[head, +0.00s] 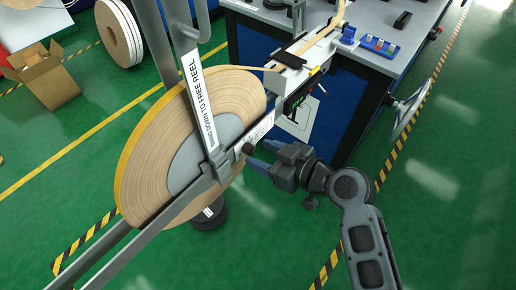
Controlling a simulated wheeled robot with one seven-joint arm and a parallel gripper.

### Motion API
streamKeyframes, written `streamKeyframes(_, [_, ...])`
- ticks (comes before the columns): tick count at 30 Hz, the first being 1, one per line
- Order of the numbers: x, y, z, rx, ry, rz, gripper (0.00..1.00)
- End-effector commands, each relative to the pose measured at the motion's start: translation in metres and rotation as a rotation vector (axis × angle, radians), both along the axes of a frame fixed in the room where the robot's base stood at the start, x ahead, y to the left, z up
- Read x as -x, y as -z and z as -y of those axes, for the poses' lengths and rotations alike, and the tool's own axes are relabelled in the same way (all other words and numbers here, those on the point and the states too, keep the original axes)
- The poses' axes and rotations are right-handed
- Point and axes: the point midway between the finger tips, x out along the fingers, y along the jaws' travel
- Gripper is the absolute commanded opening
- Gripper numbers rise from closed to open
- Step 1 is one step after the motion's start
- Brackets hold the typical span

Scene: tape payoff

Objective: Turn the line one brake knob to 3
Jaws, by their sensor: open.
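A small dark knob (249,148) sits at the hub end of the bar that crosses the large tan tape reel (165,150); I cannot read a number on it or make out its setting. A white label strip (262,128) lies along the bar beside it, its text too small to read. My gripper (257,156) reaches in from the right with its blue fingers open around or just beside the knob; I cannot tell whether they touch it.
A blue-sided workbench (375,85) with a tape guide head (290,75) stands behind. An open cardboard box (47,82) and white reels (118,32) stand at the left. Green floor is clear at lower right.

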Motion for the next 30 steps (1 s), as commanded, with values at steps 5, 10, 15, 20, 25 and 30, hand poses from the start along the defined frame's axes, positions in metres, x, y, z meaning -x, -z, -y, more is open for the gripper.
streamKeyframes(5, [-0.011, 0.007, -0.015, 0.0, -0.002, -0.001, 0.55])
streamKeyframes(10, [-0.014, 0.01, -0.019, 0.0, 0.0, 0.0, 0.55])
streamKeyframes(15, [-0.014, 0.01, -0.019, 0.0, 0.001, 0.0, 0.55])
streamKeyframes(20, [-0.014, 0.01, -0.018, 0.001, 0.0, -0.001, 0.42])
streamKeyframes(25, [-0.014, 0.01, -0.018, 0.0, 0.0, -0.001, 0.26])
streamKeyframes(30, [-0.014, 0.01, -0.018, 0.0, 0.0, -0.001, 0.1])
